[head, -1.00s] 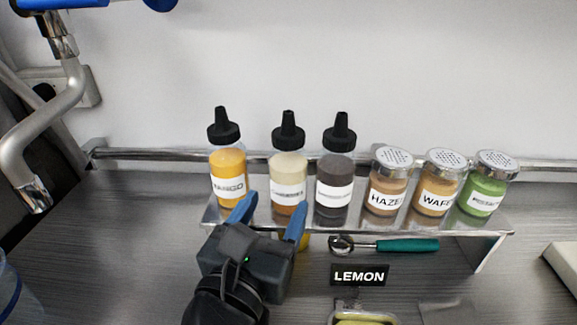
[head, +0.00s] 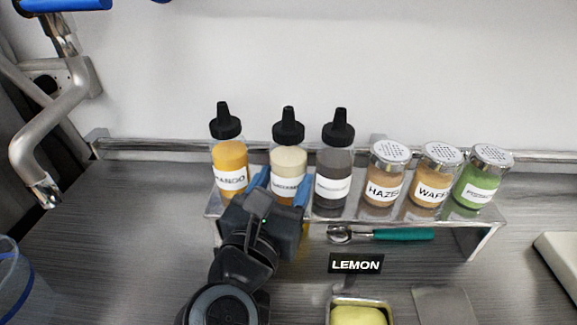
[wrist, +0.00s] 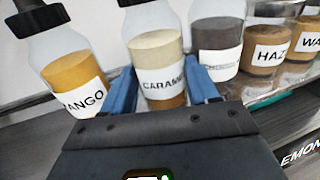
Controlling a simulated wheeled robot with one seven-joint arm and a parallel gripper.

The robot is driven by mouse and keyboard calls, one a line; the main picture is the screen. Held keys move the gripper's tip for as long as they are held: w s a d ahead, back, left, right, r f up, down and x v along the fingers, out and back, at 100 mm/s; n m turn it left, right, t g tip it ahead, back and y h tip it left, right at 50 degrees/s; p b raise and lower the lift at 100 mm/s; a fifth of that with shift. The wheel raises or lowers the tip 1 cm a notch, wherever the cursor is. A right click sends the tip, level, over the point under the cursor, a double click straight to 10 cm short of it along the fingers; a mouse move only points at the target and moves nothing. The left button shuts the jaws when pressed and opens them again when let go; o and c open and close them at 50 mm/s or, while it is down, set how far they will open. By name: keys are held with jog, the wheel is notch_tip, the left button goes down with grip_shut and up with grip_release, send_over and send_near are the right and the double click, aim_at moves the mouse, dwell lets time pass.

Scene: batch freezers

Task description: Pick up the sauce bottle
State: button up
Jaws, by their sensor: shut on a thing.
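Three sauce bottles with black nozzle caps stand on a raised metal shelf (head: 400,222). The left one is the orange mango bottle (head: 229,160). The middle one is the pale caramel bottle (head: 289,160), with a brown lower part. The right one is a dark grey bottle (head: 333,163). My gripper (head: 281,187) is at the caramel bottle, its blue fingers shut on the bottle's two sides. In the wrist view the caramel bottle (wrist: 156,50) stands between the fingers, with its label showing. Its base is partly hidden by my gripper.
Shaker jars labelled HAZE (head: 384,180) and WAF (head: 435,181), plus a green one (head: 479,186), stand farther right on the shelf. A teal-handled scoop (head: 400,234) lies below. A metal rail runs behind the bottles.

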jog(key=shift+r, duration=0.1)
notch_tip(320, 180, up, 18)
jog(key=p, duration=0.2)
dwell(1.0)
jog(key=o, duration=0.4)
jog(key=c, duration=0.5)
notch_tip(320, 180, up, 8)
jog(key=p, duration=0.2)
jog(key=shift+p, duration=0.35)
